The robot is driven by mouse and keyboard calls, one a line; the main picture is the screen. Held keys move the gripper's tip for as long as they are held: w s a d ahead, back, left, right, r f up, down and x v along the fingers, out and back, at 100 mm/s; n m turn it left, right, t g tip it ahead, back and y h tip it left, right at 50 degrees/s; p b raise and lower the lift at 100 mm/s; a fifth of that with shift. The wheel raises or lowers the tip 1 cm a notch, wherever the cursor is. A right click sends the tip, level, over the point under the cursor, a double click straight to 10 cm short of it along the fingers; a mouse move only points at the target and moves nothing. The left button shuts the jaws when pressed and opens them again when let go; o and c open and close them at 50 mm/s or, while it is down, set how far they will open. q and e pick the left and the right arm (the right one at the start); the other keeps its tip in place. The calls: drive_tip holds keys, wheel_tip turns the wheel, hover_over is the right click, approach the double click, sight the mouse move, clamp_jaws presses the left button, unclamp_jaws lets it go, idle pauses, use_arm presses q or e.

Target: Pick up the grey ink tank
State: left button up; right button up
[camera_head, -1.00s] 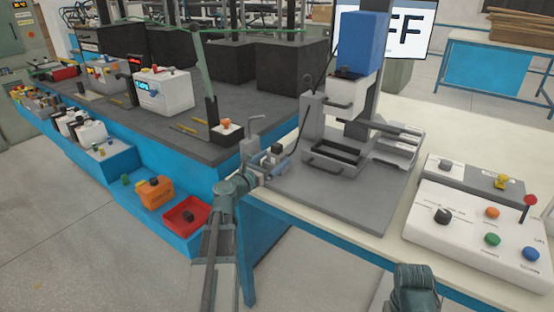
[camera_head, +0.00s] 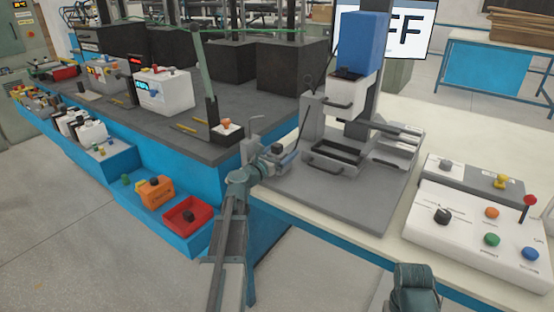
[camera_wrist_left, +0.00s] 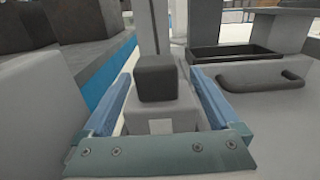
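The grey ink tank, a small light-grey body with a dark grey knob (camera_wrist_left: 156,78), shows between my left gripper's fingers in the left wrist view. In the head view it is small at the left end of the grey machine base and partly hidden by my gripper (camera_head: 277,149). My left gripper (camera_head: 270,140) is open around it, with one blue finger on each side in the left wrist view (camera_wrist_left: 160,92). Gaps show between the fingers and the knob. I cannot tell whether the fingers touch the body.
The grey machine (camera_head: 308,195) with a blue top stands just right of my left gripper. A dark-topped blue bench (camera_head: 215,150) is close on the left, with an orange-knobbed switch (camera_head: 226,131) and a lever near its corner. A white control panel (camera_head: 465,228) lies to the right.

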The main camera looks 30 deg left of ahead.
use_arm(q)
drive_tip(key=c, duration=1.3)
drive_tip(key=shift+r, duration=0.2)
use_arm(e)
drive_tip(key=shift+r, duration=0.2)
